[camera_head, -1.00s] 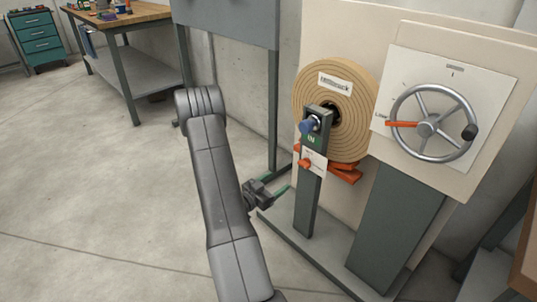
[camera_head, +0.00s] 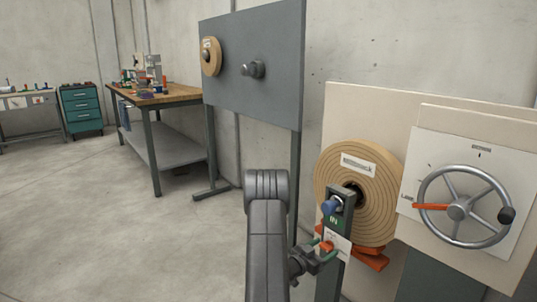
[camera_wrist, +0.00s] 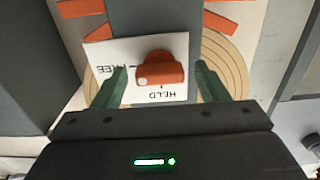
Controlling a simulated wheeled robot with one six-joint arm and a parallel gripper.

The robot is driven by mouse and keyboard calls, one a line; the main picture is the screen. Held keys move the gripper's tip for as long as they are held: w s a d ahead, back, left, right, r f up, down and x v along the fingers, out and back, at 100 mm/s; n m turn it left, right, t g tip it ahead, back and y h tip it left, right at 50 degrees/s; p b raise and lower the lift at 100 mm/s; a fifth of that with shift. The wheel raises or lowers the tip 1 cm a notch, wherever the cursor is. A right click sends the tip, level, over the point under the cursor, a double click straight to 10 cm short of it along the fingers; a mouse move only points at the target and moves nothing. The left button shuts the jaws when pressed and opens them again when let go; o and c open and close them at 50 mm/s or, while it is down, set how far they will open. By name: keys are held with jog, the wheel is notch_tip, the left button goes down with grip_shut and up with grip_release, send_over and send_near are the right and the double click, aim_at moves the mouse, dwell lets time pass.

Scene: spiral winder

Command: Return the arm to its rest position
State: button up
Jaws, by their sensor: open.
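My arm reaches up from the bottom of the head view, bent at its elbow. My gripper (camera_head: 326,250) is beside the grey post in front of the spiral roll. In the wrist view my gripper (camera_wrist: 160,75) is open, with green fingers either side of an orange knob (camera_wrist: 162,72). A gap shows on both sides of the knob, and I cannot tell how deep the fingers reach. The knob sits on a white plate (camera_wrist: 112,60) marked HELD and FREE. In the head view my gripper partly covers this plate (camera_head: 338,240).
The tan spiral roll (camera_head: 385,190) is behind the post with the blue knob (camera_head: 332,206). A handwheel (camera_head: 460,212) with an orange pointer is at right. A grey panel (camera_head: 275,85) stands behind my arm, a workbench (camera_head: 180,98) farther left. Open floor (camera_head: 90,220) lies left.

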jog(key=shift+a, duration=0.1)
jog(key=p+v, duration=0.3)
jog(key=v, duration=1.1)
jog(key=b+x, duration=0.3)
jog(key=x, duration=1.1)
jog(key=shift+w+d, duration=0.1)
jog(key=shift+d, duration=0.15)
jog(key=shift+a+r+n+p, duration=0.15)
jog(key=shift+r+n+p, duration=0.1)
jog(key=shift+n+p, duration=0.65)
jog(key=shift+p, duration=0.25)
jog(key=n+p, duration=0.6)
jog(key=p, duration=0.1)
jog(key=shift+n, duration=0.4)
jog(key=v, duration=1.4)
jog(key=shift+f+p, duration=0.25)
jog(key=shift+p, duration=0.15)
